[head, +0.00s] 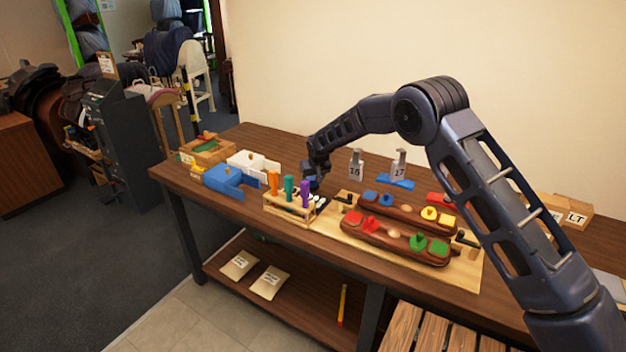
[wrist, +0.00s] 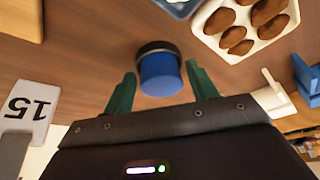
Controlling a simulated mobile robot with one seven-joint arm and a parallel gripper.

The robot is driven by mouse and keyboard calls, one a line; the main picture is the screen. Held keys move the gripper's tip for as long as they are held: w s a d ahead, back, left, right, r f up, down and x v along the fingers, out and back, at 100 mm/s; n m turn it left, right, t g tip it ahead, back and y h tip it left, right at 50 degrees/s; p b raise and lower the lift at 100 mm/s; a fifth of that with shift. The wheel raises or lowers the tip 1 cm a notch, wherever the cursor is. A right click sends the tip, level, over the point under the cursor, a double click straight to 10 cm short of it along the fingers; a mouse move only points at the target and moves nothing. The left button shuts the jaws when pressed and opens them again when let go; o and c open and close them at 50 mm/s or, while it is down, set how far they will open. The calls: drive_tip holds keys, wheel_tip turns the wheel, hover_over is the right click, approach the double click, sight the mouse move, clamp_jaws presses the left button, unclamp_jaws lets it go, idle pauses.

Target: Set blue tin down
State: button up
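The blue tin (wrist: 160,76), a short blue cylinder with a dark band at its far end, shows in the wrist view just beyond and between the two green fingertips. My gripper (wrist: 160,80) is open, with a narrow gap visible on each side of the tin. In the head view my gripper (head: 315,170) points down over the back middle of the table, behind the tool rack. The tin (head: 312,184) is a small dark blue patch under it, partly hidden. The tin appears to be at the tabletop; exact contact is unclear.
A white tray (wrist: 287,24) holds several brown ovals. A blue box (head: 225,179) and a wooden rack (head: 290,209) with coloured handles stand nearby.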

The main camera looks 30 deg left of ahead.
drive_tip(key=shift+o, duration=0.5)
drive_tip(key=shift+r, duration=0.25)
drive_tip(key=v, duration=1.1)
drive_tip(key=shift+d+r, duration=0.2)
drive_tip(key=shift+r, duration=0.15)
drive_tip(key=shift+s, duration=0.15)
